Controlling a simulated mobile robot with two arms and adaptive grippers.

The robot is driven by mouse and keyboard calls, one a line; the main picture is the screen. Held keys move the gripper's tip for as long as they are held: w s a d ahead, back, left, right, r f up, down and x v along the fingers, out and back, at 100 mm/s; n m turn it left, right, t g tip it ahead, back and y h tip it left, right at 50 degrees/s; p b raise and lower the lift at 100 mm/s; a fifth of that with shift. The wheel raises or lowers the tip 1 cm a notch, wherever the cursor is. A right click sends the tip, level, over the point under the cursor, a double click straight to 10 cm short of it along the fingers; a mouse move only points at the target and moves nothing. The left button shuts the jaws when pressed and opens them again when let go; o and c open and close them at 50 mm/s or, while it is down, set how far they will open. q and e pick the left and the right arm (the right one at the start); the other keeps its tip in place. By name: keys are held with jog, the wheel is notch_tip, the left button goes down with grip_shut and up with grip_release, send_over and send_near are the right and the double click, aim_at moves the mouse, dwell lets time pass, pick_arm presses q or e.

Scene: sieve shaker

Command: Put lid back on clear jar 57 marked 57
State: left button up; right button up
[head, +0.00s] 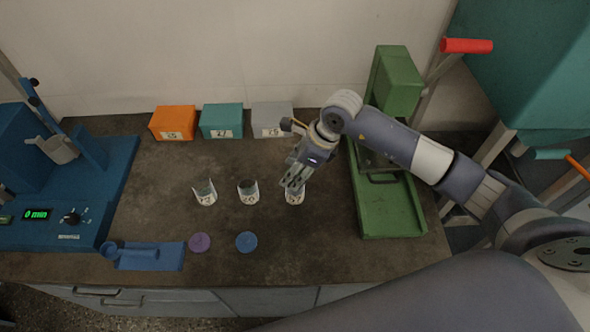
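Three small clear jars with white labels stand in a row mid-bench: a left jar (204,194), a middle jar (249,194) and a right jar (296,197). The middle label looks like 20; I cannot read the other two for sure, so I cannot tell which is 57. A purple lid (200,243) and a blue lid (247,242) lie flat in front of the jars. My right gripper (294,183) points down at the top of the right jar and covers much of its mouth. I cannot tell its opening or whether it holds a lid. My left gripper is not in view.
Orange (173,122), teal (222,121) and grey (272,119) labelled boxes stand at the back. A blue machine (40,180) is at left, a blue scoop tray (150,257) at front left, a green machine (388,210) at right. The front middle is clear.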

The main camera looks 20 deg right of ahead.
jog(key=shift+f+b, duration=0.15)
jog(key=shift+b, duration=0.45)
dwell(1.1)
jog(key=o, duration=1.3)
jog(key=shift+o, duration=0.2)
jog(key=shift+r+p, duration=1.8)
jog(key=shift+r, duration=1.7)
jog(key=shift+c, duration=0.6)
grip_shut()
